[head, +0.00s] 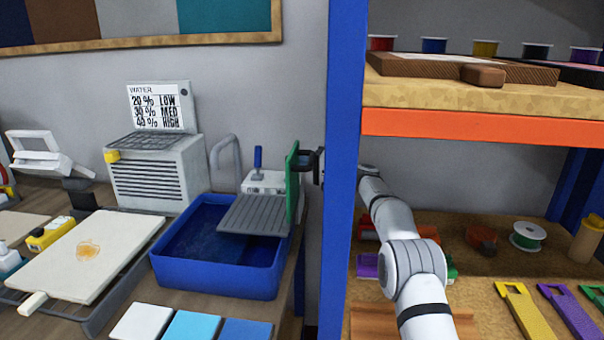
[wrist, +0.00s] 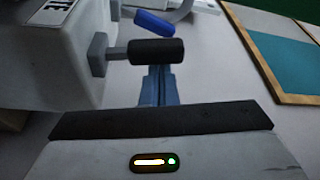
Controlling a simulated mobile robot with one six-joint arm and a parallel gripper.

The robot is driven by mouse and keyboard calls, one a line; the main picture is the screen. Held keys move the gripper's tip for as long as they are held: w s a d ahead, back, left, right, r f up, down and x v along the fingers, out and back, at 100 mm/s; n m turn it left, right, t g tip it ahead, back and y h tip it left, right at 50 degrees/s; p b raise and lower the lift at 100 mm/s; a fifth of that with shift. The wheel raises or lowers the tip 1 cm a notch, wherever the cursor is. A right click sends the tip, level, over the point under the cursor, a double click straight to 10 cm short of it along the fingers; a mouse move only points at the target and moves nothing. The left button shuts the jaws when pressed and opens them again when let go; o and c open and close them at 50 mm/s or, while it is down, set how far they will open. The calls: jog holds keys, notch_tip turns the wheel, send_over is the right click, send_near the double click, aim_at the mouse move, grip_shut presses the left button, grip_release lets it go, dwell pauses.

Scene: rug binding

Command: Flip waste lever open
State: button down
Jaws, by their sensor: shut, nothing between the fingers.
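In the wrist view a black cylindrical grip (wrist: 157,51) on a grey mount sticks out sideways from a pale box (wrist: 60,50). Only the end of the box's label shows, and I take the grip to be the waste lever. My gripper (wrist: 159,82) is shut and empty, its blue-grey fingers pointing at the grip. The grip covers the fingertips, so I cannot tell whether they touch it. A blue handle (wrist: 153,22) lies just beyond.
The blue shelf post (head: 344,180) stands close beside my arm. Left of it are a blue basin (head: 215,275), a green panel (head: 292,190) and a small box with a blue lever (head: 258,160). Shelves with spools and tools (head: 528,235) fill the right.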

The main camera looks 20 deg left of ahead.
jog(key=b, duration=0.1)
jog(key=n+b, duration=0.1)
jog(key=b, duration=0.1)
jog(key=shift+s+d+f, duration=0.1)
jog(key=shift+s+f, duration=0.15)
jog(key=shift+s, duration=0.05)
jog(key=shift+s+r+n+b, duration=0.1)
jog(key=shift+r+n+b, duration=0.15)
jog(key=shift+n+b, duration=0.05)
jog(key=shift+d, duration=0.1)
